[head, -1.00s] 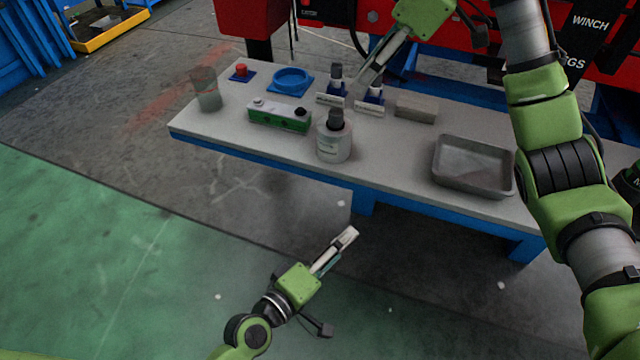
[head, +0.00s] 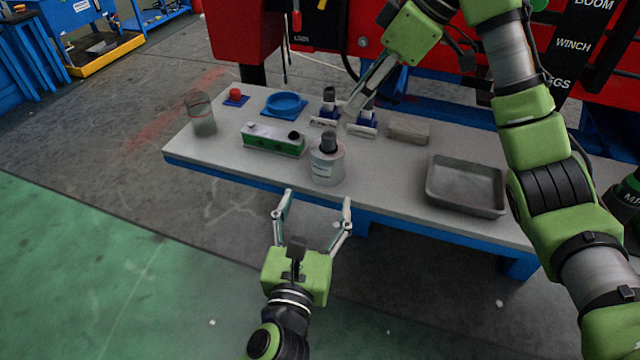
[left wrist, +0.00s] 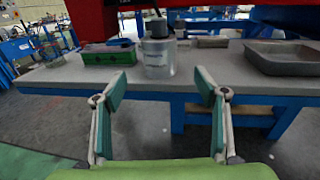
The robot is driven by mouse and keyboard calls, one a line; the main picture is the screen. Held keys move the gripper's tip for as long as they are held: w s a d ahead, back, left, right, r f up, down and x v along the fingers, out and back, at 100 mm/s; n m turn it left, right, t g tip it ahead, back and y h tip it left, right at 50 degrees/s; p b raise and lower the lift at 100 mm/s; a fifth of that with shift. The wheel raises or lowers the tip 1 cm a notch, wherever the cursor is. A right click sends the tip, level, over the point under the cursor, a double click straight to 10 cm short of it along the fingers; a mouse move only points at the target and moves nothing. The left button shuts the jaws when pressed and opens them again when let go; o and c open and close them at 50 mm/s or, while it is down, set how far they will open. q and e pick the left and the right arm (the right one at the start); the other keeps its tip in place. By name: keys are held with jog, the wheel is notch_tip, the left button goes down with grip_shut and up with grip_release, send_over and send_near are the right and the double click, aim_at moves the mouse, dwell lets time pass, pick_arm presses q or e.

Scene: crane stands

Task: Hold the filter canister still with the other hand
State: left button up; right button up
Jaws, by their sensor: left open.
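The filter canister (head: 326,168), a pale grey labelled cylinder with a black top (head: 328,141), stands upright near the table's front edge. It also shows in the left wrist view (left wrist: 158,60), straight ahead between the fingers. My left gripper (head: 318,197) is open and empty in front of the table edge, its two fingers spread and pointing at the canister without touching it. It also shows in the left wrist view (left wrist: 160,84). My right gripper (head: 353,106) is over the back of the table by the small blue-and-white stands; its fingertips are too small to read.
The table (head: 228,150) also holds a green box (head: 272,141) left of the canister, a grey tray (head: 466,187) at right, a blue round dish (head: 284,104), a clear cup (head: 203,118), a red button (head: 235,95) and a grey block (head: 408,129). The floor in front is clear.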

aim_at(327, 160)
pick_arm(q)
jog(key=w, duration=0.4)
jog(key=w+d, duration=0.1)
jog(key=w, duration=0.3)
jog(key=w+d, duration=0.1)
jog(key=w, duration=0.4)
jog(key=c, duration=1.6)
pick_arm(e)
jog(key=shift+o, duration=0.6)
jog(key=shift+f, duration=0.1)
